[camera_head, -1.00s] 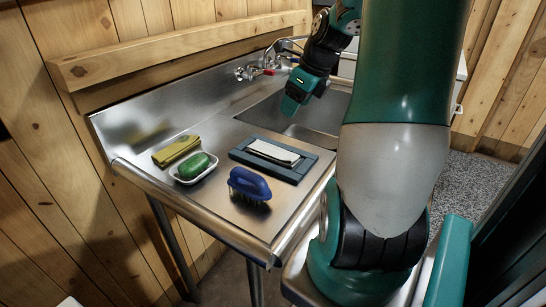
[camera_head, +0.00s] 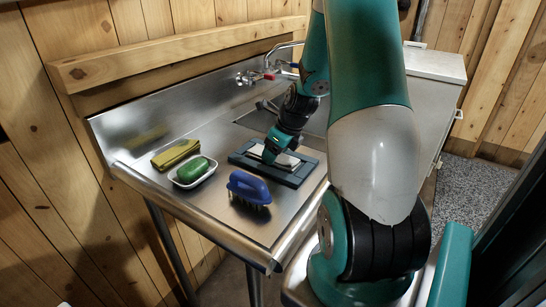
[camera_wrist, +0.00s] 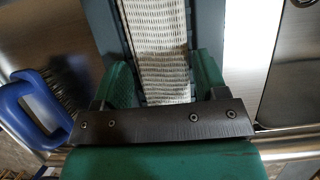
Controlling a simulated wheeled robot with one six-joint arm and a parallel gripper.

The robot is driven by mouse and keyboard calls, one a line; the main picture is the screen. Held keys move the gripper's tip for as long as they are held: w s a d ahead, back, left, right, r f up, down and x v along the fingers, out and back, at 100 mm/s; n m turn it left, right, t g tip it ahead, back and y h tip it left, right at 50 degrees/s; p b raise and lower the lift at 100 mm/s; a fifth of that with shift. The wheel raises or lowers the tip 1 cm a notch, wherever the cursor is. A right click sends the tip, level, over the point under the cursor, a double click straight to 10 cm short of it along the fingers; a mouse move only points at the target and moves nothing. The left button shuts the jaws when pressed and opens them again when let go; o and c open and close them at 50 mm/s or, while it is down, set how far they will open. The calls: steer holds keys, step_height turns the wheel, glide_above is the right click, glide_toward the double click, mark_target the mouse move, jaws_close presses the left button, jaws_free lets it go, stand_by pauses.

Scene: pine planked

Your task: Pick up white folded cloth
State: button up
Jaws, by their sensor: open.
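The white folded cloth (camera_head: 284,160) lies on a dark blue-grey tray (camera_head: 301,177) on the steel counter. My gripper (camera_head: 270,155) is down at the cloth's left part and hides some of it. In the wrist view the woven white cloth (camera_wrist: 160,50) runs between the two green fingers of my gripper (camera_wrist: 160,78), with one finger on each side. The fingers are open. I cannot tell whether they touch the cloth or the tray (camera_wrist: 207,25).
A blue-handled brush (camera_head: 248,187) stands in front of the tray and also shows at the wrist view's left (camera_wrist: 30,110). A green soap in a white dish (camera_head: 193,172) and a yellow-green folded cloth (camera_head: 175,153) lie to the left. The sink (camera_head: 250,118) is behind.

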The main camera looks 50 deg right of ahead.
steer(key=shift+f, duration=0.5)
steer(key=shift+a, duration=0.1)
steer(key=shift+f, duration=0.1)
steer(key=c, duration=0.8)
